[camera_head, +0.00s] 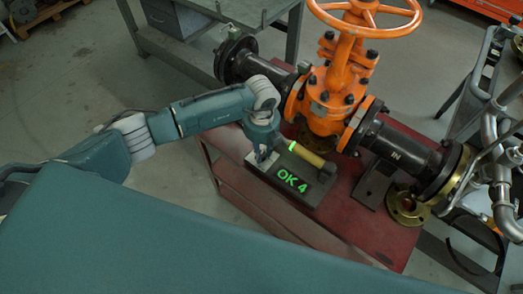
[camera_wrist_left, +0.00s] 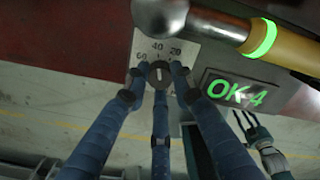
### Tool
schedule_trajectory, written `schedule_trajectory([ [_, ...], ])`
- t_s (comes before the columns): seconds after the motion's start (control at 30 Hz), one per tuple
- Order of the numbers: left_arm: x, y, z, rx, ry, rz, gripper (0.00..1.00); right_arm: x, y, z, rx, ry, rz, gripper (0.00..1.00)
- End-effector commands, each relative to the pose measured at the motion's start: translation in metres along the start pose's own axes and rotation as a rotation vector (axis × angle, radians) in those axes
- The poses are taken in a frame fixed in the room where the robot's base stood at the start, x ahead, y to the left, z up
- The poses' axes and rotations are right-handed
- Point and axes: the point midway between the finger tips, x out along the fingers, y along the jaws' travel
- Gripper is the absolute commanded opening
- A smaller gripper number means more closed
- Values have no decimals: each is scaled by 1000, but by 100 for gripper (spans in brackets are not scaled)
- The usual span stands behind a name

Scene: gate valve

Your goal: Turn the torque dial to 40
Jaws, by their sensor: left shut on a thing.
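My left gripper (camera_head: 263,155) reaches down to the pale scale plate (camera_head: 252,166) at the left end of the dark device. In the left wrist view the left gripper's fingers (camera_wrist_left: 159,75) close around the round torque dial (camera_wrist_left: 159,72), shut on it. The scale plate (camera_wrist_left: 184,50) shows 60, 40 and 20. The dial's light mark points up, roughly toward 40. A display (camera_head: 293,181) reads "OK 4" in green; it also shows in the wrist view (camera_wrist_left: 236,92). My right gripper (camera_wrist_left: 250,128) shows small at the right of the wrist view, its fingers spread and apart from the device.
A yellow-handled tool (camera_head: 308,155) with a green glowing ring lies on the device, close beside the dial. The orange gate valve (camera_head: 332,95) and black pipe (camera_head: 400,148) stand behind. The red table (camera_head: 350,215) is bare in front.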

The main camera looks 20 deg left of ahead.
Motion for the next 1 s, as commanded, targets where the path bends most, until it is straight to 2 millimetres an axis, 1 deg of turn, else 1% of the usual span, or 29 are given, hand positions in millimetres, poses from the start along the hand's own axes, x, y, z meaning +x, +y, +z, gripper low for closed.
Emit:
schedule_trajectory([
  [0.37,-1,-1,1,-3,-2,-2,0,0,2,1,-1,-1,3,40],
  [0.4,-1,-1,1,-3,-2,-2,30,0,3,1,-1,-1,3,40],
  [0.47,-1,-1,1,-3,-2,-2,42,0,3,1,-1,-1,3,40],
  [0.5,-1,0,1,-3,-1,-1,43,0,3,1,0,-1,3,40],
  [0.8,-3,0,1,-2,-1,-2,43,0,4,1,-1,-1,5,40],
  [0.87,-8,-1,1,-1,-2,-2,43,0,4,1,-1,-1,4,40],
  [0.97,-23,-1,2,-1,-4,-4,43,0,3,0,-1,-1,3,40],
  [1.0,-30,0,2,-2,-4,-3,43,0,3,0,0,0,3,40],
])
